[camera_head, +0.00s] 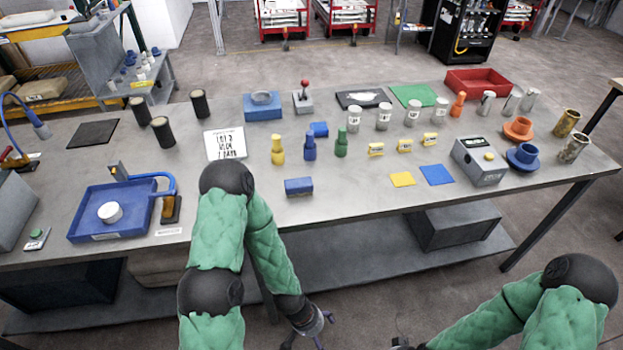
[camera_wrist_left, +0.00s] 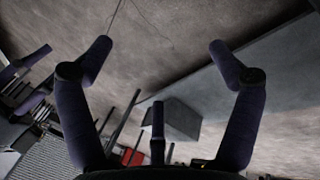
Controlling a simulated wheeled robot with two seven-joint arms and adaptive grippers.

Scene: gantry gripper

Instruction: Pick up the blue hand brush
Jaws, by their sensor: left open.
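A small blue block-shaped item (camera_head: 298,187) lies near the front edge of the table, and a smaller blue item (camera_head: 319,129) lies farther back. I cannot tell for certain which is the blue hand brush; bristles are not clear on either. My left gripper (camera_head: 318,325) hangs below and in front of the table edge, apart from both. In the left wrist view my left gripper (camera_wrist_left: 160,50) is open, with nothing between its fingers. My right gripper is at the bottom edge of the head view, barely visible (camera_head: 400,344).
The grey table (camera_head: 350,205) holds blue, yellow and green bottles, white jars (camera_head: 384,116), a blue tray (camera_head: 85,228) at left, a grey box (camera_head: 480,165) and a red bin (camera_head: 478,80). Bare tabletop lies right of the front blue item. A lower shelf sits underneath.

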